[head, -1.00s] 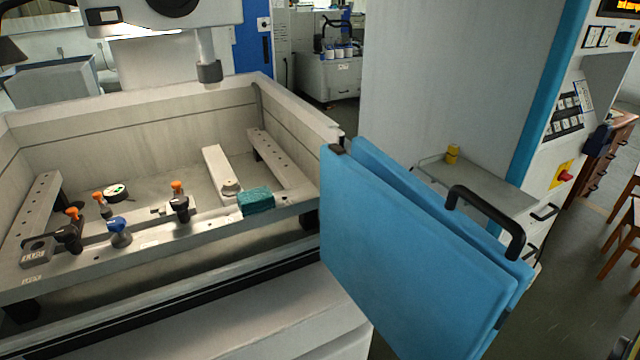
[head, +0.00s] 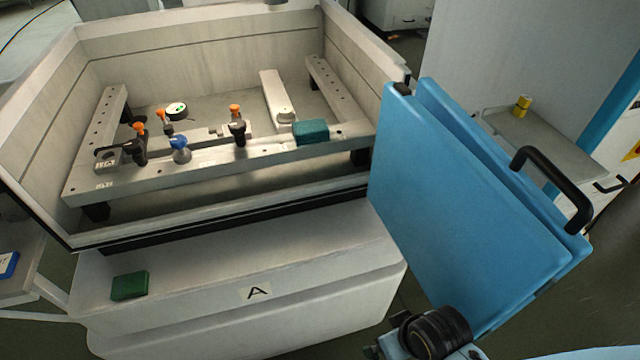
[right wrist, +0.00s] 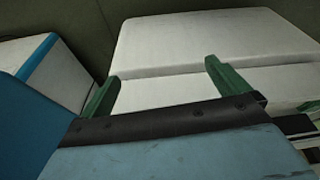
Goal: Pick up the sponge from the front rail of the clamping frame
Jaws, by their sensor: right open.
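A teal-green sponge (head: 311,132) lies on the right part of the front rail (head: 215,158) of the clamping frame, inside the machine's open tank. My right gripper (right wrist: 160,72) shows in the right wrist view with its two green fingers spread apart and nothing between them. It points at a pale, box-shaped surface, and the sponge is not seen in that view. In the head view only a dark, round joint of my arm shows at the bottom right; the right gripper's fingers are out of that picture. My left gripper is in neither view.
A darker green block (head: 130,285) lies on the ledge (head: 200,275) below the tank, left of a label "A". Orange- and blue-topped clamps (head: 180,150) stand along the rail left of the sponge. A blue door (head: 470,200) stands open right of the tank.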

